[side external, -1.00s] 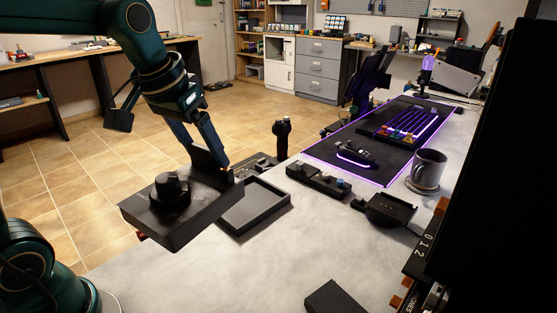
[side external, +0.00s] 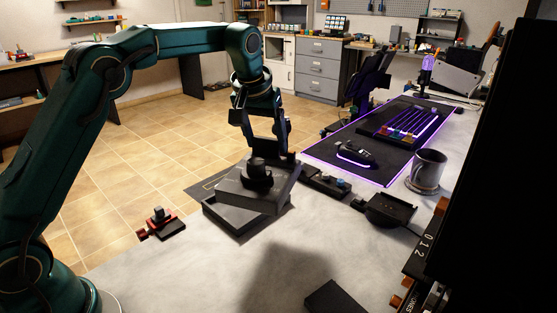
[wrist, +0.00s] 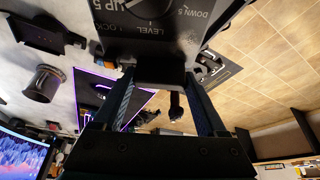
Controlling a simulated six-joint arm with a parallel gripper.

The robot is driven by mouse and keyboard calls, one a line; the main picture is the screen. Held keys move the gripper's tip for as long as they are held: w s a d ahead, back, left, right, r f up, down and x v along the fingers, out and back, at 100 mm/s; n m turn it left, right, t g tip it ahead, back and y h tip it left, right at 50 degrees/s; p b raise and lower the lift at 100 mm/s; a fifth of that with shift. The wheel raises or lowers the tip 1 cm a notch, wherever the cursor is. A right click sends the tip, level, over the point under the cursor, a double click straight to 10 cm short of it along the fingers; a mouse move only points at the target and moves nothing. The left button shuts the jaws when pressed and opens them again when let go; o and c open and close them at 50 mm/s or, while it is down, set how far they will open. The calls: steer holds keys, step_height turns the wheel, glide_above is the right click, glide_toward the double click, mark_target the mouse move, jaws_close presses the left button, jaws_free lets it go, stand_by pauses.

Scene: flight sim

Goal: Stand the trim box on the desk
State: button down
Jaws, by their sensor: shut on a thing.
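The trim box is a dark flat box (side external: 242,193) with a round black knob on top. My gripper (side external: 272,152) is shut on its far edge. The box hangs tilted just above a shallow dark tray (side external: 228,219) on the desk (side external: 215,275) and covers most of it. I cannot tell whether the two touch. In the wrist view the box's face (wrist: 140,45) shows "UP 5", "LEVEL" and "DOWN 5" around a dial, with its edge between my fingers (wrist: 160,82).
A red and black device (side external: 166,224) sits at the desk's left edge. A dark switch panel (side external: 325,182), a black cradle (side external: 390,210) and a mug (side external: 427,172) stand to the right. A purple-lit mat (side external: 385,180) holds a mouse and keyboard.

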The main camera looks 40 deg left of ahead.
steer(key=shift+w+d+f, duration=0.65)
steer(key=shift+d+f, duration=1.2)
steer(key=shift+w+d+f, duration=0.65)
steer(key=shift+d+f, duration=1.2)
steer(key=shift+f, duration=0.05)
steer(key=shift+w+d+f, duration=0.65)
steer(key=shift+d+f, duration=1.2)
steer(key=shift+f, duration=0.2)
jaws_free()
